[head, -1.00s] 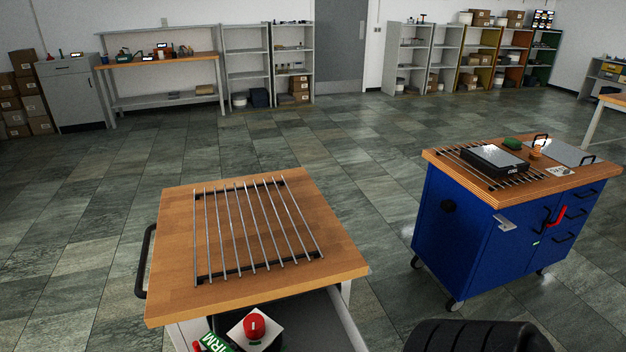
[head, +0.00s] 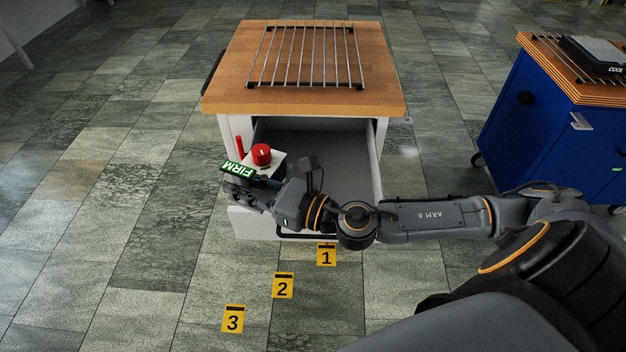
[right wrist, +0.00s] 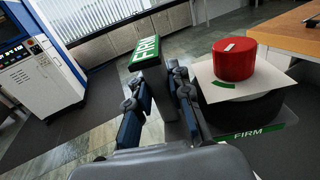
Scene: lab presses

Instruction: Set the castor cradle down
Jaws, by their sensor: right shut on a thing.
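What I take to be the castor cradle (head: 275,165) has a red round knob on a white plate, a dark base and green FIRM labels. In the head view it shows at the front left of the wooden-topped cart's open drawer (head: 330,165). My right gripper (head: 240,182) is at its near side. In the right wrist view the gripper (right wrist: 160,85) is shut on a grey upright piece with a green FIRM label; the red knob (right wrist: 233,60) stands to the right. Whether its base touches anything is hidden. My left gripper is out of view.
A slatted metal rack (head: 308,58) lies on the cart's wooden top (head: 225,90). A blue cabinet (head: 530,125) stands at the right.

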